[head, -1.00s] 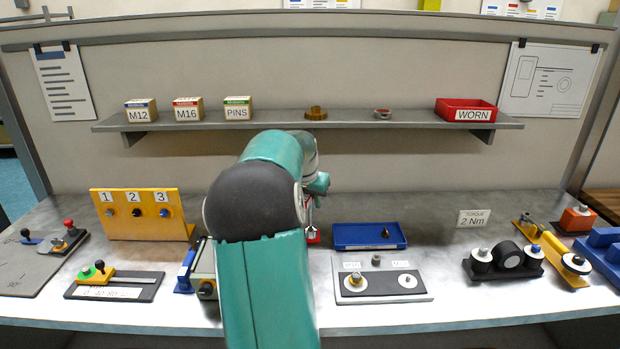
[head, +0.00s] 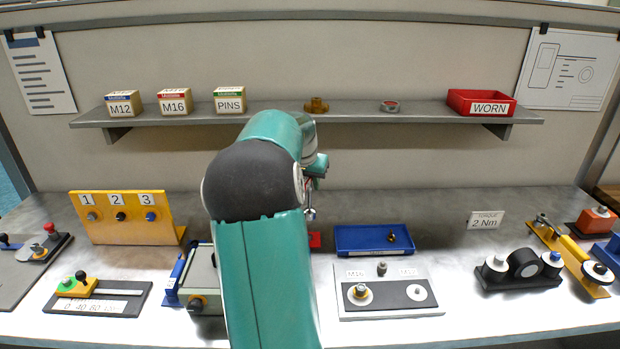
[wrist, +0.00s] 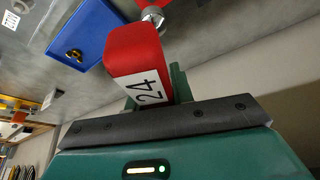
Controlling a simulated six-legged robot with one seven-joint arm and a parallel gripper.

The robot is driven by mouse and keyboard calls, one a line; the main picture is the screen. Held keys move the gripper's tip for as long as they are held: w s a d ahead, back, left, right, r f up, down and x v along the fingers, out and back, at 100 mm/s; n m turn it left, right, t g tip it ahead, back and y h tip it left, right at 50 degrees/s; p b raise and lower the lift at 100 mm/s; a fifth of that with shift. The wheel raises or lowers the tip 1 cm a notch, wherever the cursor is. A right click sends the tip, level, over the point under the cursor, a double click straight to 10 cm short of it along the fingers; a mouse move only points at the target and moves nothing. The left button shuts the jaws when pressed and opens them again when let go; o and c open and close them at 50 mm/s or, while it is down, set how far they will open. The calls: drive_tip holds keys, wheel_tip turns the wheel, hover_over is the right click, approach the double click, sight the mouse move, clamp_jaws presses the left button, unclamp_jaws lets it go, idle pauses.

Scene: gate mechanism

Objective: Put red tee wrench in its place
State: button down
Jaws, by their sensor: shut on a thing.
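The red tee wrench (wrist: 138,58) shows in the wrist view as a red block handle marked 24, with a metal shaft (wrist: 153,15) running away from it. My gripper (wrist: 160,92) is shut on this handle. In the head view my gripper (head: 318,170) is mostly hidden behind my teal arm, above the table. A shiny metal end (head: 310,213) hangs below it, apparently the wrench's. Below that end a small red piece (head: 314,241) shows on the table beside my arm, partly hidden. I cannot tell whether the wrench touches anything.
A blue tray (head: 343,248) holding a small brass part lies right of the red piece. A grey plate (head: 432,308) with round fittings is in front of it. A yellow 1-2-3 stand (head: 100,230) is left.

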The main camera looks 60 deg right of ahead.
sight(310, 196)
drive_tip(key=shift+w+d+f, duration=0.2)
drive_tip(key=shift+d+f, duration=0.15)
drive_tip(key=shift+s+a+f, duration=0.15)
drive_tip(key=shift+a+f, duration=0.05)
drive_tip(key=shift+a, duration=0.05)
drive_tip(key=shift+f, duration=2.15)
drive_tip(key=shift+f, duration=0.9)
drive_tip(key=shift+f, duration=0.85)
